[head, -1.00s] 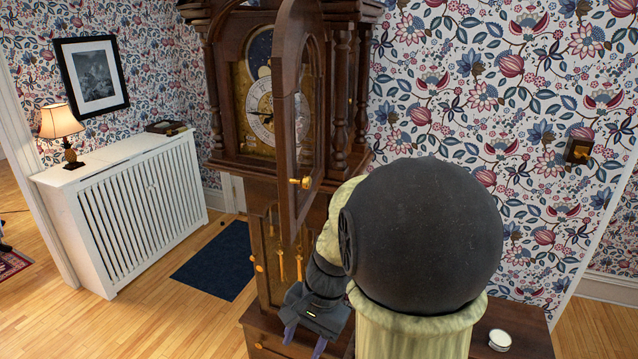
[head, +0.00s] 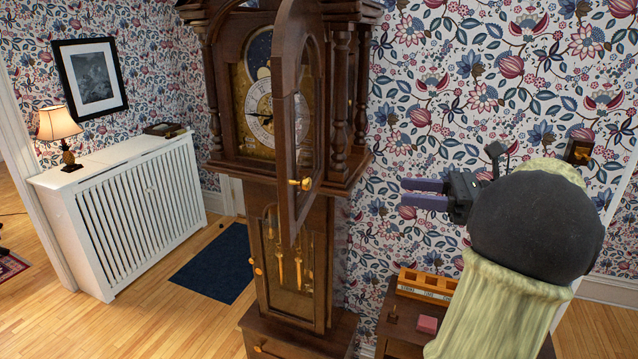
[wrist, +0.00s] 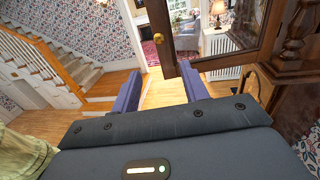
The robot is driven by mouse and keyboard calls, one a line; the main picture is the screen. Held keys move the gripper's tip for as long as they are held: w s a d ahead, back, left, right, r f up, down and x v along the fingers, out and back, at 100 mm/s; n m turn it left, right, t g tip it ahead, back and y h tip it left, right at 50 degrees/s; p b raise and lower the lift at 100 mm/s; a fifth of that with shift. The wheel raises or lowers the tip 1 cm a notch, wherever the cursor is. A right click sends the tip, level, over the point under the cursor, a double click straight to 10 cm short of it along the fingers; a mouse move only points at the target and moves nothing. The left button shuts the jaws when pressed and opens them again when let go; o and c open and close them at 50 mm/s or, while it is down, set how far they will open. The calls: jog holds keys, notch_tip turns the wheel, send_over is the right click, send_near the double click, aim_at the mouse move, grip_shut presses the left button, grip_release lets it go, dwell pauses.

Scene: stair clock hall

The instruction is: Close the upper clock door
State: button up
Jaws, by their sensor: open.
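The tall wooden clock (head: 248,172) stands in the middle of the head view. Its upper clock door (head: 284,150) is swung open toward me, with a brass knob (head: 304,184) near its lower free edge. The dial (head: 260,115) shows behind the door. My gripper (head: 403,193) is open and empty, to the right of the door and apart from it, its purple fingers pointing left. In the wrist view, the door (wrist: 226,55) with its knob (wrist: 158,38) is beyond the fingertips, at upper right.
The lower clock door (head: 290,285) looks shut over the weights. A side table (head: 395,335) at right holds a labelled wooden rack (head: 425,288) and a pink block (head: 427,325). A white radiator cover (head: 130,215) stands left. Stairs (wrist: 65,65) show in the wrist view.

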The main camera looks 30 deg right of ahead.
jog(key=shift+s+a, duration=0.1)
jog(key=shift+a, duration=0.05)
jog(key=p+x, duration=0.4)
jog(key=x, duration=1.3)
jog(key=shift+c, duration=0.5)
grip_shut()
